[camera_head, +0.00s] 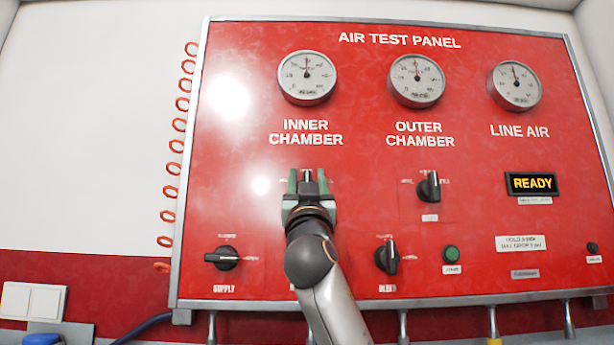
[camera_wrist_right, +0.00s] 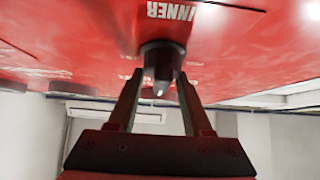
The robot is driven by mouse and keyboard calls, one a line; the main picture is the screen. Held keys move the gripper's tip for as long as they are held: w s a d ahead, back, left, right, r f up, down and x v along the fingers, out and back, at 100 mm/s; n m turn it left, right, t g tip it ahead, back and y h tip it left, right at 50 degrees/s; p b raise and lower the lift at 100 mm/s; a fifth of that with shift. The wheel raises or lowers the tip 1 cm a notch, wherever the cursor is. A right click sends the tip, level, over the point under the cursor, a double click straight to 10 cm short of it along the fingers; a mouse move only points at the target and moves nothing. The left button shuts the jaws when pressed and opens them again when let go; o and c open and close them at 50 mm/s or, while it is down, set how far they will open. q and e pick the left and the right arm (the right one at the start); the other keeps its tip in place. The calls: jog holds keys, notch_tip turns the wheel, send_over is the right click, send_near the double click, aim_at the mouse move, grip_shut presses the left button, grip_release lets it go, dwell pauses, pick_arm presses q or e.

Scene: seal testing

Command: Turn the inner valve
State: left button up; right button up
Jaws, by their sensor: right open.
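The inner valve is a dark knob (camera_head: 308,175) below the INNER CHAMBER label on the red air test panel (camera_head: 366,130). My right gripper (camera_head: 308,184) is in front of it, mostly hiding it in the head view. In the right wrist view the knob (camera_wrist_right: 161,62) has a pale-tipped handle pointing toward the camera. The fingertips of the right gripper (camera_wrist_right: 160,84) are apart, one on each side of the handle; whether they touch it cannot be told. My left gripper is not in view.
The outer valve knob (camera_head: 429,186) is to the right. The supply knob (camera_head: 223,258) and bleed knob (camera_head: 387,256) sit lower, either side of my arm. A coiled orange hose (camera_head: 176,145) hangs along the panel's left edge.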

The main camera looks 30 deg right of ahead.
jog(key=c, duration=0.8)
jog(key=shift+f, duration=0.1)
jog(key=shift+w+n+y, duration=0.1)
jog(key=shift+n+y, duration=0.3)
jog(key=shift+n, duration=0.2)
jog(key=n+t+y, duration=0.1)
jog(key=n+y, duration=0.8)
jog(key=shift+w+a+f+n+t+p, duration=0.2)
jog(key=shift+n+t+p, duration=0.1)
jog(key=shift+t, duration=0.1)
jog(key=shift+a+f+n+g+y, duration=0.1)
jog(key=shift+n+g+y, duration=0.65)
jog(key=shift+n+y, duration=0.8)
jog(key=shift+a+f+n+g+y, duration=0.15)
jog(key=shift+n+g+y, duration=0.7)
jog(key=shift+n, duration=1.2)
jog(key=shift+a+n+g+y, duration=0.1)
jog(key=shift+n+g+y, duration=0.6)
jog(key=shift+n+y, duration=0.85)
jog(key=shift+n, duration=0.35)
